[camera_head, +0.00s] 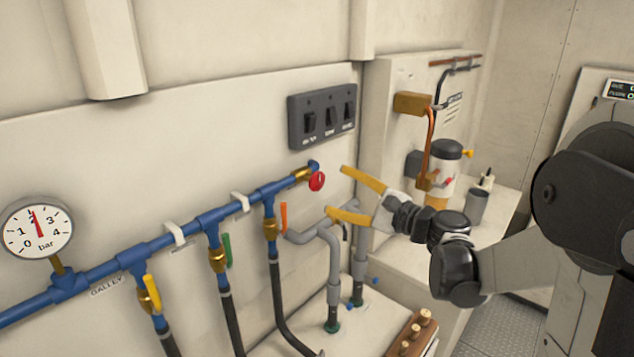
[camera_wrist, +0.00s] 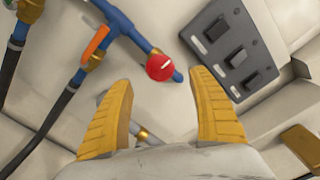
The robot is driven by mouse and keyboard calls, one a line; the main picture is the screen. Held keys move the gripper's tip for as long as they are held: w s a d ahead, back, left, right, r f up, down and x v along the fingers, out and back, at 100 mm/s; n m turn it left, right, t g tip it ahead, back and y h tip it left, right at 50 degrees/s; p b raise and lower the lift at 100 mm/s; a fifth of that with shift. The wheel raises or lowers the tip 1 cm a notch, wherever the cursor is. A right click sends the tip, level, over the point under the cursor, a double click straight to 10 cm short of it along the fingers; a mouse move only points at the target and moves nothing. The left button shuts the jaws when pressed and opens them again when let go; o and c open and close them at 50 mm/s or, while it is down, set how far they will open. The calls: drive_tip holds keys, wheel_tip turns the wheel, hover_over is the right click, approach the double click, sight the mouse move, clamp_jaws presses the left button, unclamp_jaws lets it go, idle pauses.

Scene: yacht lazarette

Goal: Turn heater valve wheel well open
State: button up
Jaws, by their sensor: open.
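A small round red valve wheel (camera_head: 317,181) sits at the right end of the blue pipe, beside a brass fitting. In the wrist view the red wheel (camera_wrist: 160,67) shows a short white mark on its face and lies ahead of the fingers, roughly between them. My gripper (camera_head: 338,190) has yellow fingers, spread wide and empty, to the right of the wheel in the head view. In the wrist view the fingers (camera_wrist: 163,95) stand apart on either side, and neither appears to touch the wheel.
An orange lever (camera_head: 284,218) hangs on the branch left of the wheel. A dark switch panel (camera_head: 322,105) is on the wall above. Grey pipes (camera_head: 330,250) run below my gripper. A pressure gauge (camera_head: 37,228) is at far left, with green and yellow levers between.

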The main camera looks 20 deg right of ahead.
sight(320, 182)
drive_tip(key=x, duration=0.6)
drive_tip(key=shift+w+a, duration=0.15)
drive_tip(key=shift+w, duration=0.05)
drive_tip(key=c, duration=1.2)
